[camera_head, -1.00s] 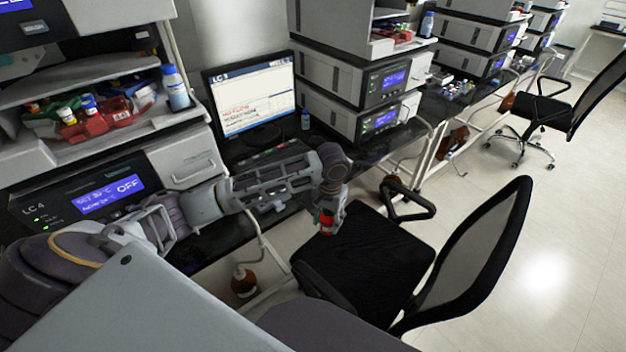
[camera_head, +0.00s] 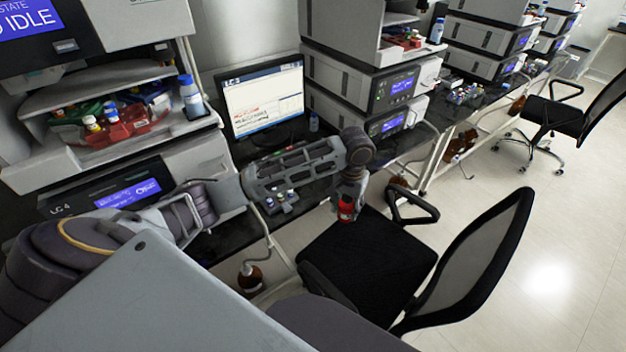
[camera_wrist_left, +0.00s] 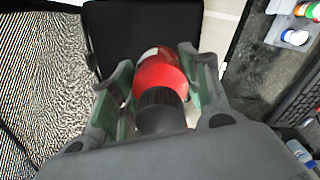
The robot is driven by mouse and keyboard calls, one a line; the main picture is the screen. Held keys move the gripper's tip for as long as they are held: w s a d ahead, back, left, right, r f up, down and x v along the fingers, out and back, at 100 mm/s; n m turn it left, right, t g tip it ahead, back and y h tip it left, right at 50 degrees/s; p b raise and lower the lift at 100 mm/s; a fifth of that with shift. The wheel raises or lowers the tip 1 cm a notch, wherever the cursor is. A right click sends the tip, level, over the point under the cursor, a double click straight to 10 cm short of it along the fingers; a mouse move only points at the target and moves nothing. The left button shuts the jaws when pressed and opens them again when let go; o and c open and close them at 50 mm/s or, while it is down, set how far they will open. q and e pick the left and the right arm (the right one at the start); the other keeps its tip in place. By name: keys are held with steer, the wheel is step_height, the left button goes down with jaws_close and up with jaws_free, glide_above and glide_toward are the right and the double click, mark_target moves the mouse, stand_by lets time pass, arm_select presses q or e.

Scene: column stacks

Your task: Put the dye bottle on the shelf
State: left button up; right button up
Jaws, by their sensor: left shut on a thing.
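The dye bottle is red with a black cap; it shows low in the gripper in the head view (camera_head: 346,212) and between the fingers in the left wrist view (camera_wrist_left: 162,78). My left gripper (camera_head: 349,203) is shut on it, with its green-sided fingers (camera_wrist_left: 156,68) on either side of the bottle. It hangs over the office chair seat, clear of the bench. An open instrument shelf (camera_head: 176,130) at the left holds a red tray of vials (camera_head: 118,128) and a blue-capped bottle (camera_head: 191,98). The bottle's lower part is partly hidden. My right gripper is not in view.
The black chair (camera_head: 375,262) stands in front of the bench. A monitor (camera_head: 264,98) and small vials (camera_head: 280,200) are on the dark bench behind my left arm. A second instrument stack (camera_head: 365,88) stands right of the monitor.

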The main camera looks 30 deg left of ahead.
arm_select(q)
steer(key=w+a+r+n+p, duration=0.3)
steer(key=w+a+r+p, duration=0.15)
steer(key=w, duration=0.35)
steer(key=w+a+f+n, duration=0.1)
steer(key=a+f, duration=0.2)
steer(key=a, duration=0.9)
steer(key=shift+w+f+b, duration=0.3)
steer(key=shift+w, duration=0.1)
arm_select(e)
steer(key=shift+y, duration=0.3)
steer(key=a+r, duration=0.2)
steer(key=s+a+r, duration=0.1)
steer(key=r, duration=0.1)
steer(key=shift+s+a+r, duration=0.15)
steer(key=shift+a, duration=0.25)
arm_select(q)
step_height(320, 180, down, 6)
steer(key=shift+f, duration=0.1)
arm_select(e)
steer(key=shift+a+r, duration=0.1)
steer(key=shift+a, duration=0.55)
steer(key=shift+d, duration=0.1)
